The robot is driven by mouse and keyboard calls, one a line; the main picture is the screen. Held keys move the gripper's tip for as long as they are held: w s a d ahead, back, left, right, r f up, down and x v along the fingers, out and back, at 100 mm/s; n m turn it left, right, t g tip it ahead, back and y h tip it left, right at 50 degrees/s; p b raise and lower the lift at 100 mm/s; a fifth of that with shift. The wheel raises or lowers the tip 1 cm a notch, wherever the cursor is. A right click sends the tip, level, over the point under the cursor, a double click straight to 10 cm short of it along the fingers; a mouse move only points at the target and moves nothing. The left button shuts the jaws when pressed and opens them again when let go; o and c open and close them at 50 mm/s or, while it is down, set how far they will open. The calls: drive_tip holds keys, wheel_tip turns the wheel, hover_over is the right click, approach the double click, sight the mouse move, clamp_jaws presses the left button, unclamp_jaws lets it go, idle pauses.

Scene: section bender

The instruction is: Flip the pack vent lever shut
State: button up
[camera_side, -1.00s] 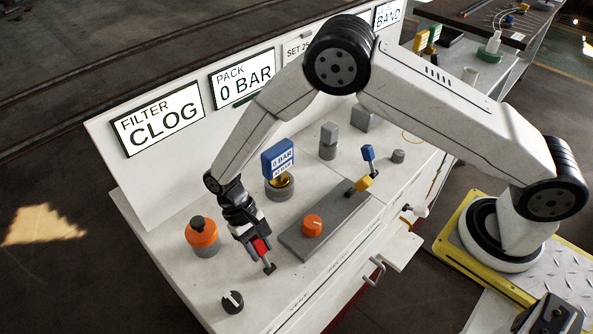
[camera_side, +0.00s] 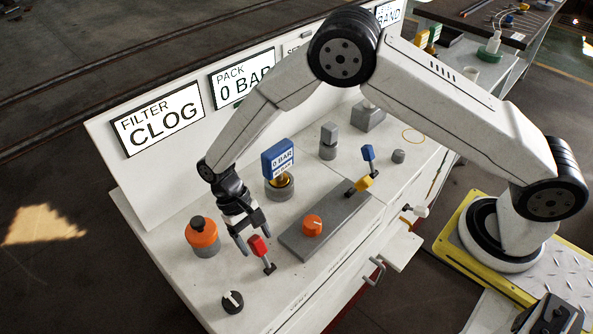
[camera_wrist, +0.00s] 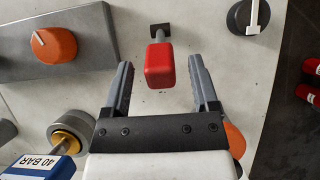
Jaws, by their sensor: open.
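A lever with a red block handle (camera_side: 258,246) stands on the white bench top near its front left, on a short grey stem. In the side view it leans up and to the left from its dark foot (camera_side: 270,268). My gripper (camera_side: 254,236) is open just above and behind the handle. In the wrist view the red handle (camera_wrist: 160,66) shows between my two open fingers (camera_wrist: 160,75), near the tips, with a gap on both sides. Contact is not visible. No label naming the lever is readable.
An orange-topped canister (camera_side: 203,234) stands left of my gripper and a black knob (camera_side: 232,301) in front. A grey plate (camera_side: 295,243) with an orange knob (camera_side: 312,225) lies to the right. A blue gauge tag (camera_side: 277,158) stands behind. Displays read FILTER CLOG (camera_side: 158,120) and PACK 0 BAR (camera_side: 240,78).

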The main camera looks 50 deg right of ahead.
drive_tip(key=shift+v, duration=2.65)
drive_tip(key=s+d+r+t, duration=0.1)
drive_tip(key=d+r+t, duration=0.1)
drive_tip(key=d+r, duration=0.35)
drive_tip(key=s+d+r+t, duration=0.1)
drive_tip(key=d+r+t, duration=0.1)
drive_tip(key=d, duration=0.6)
drive_tip(key=s+d+r+t, duration=0.3)
drive_tip(key=s+d+t, duration=0.1)
drive_tip(key=s+d, duration=0.5)
drive_tip(key=shift+s+r, duration=0.3)
drive_tip(key=shift+r, duration=0.05)
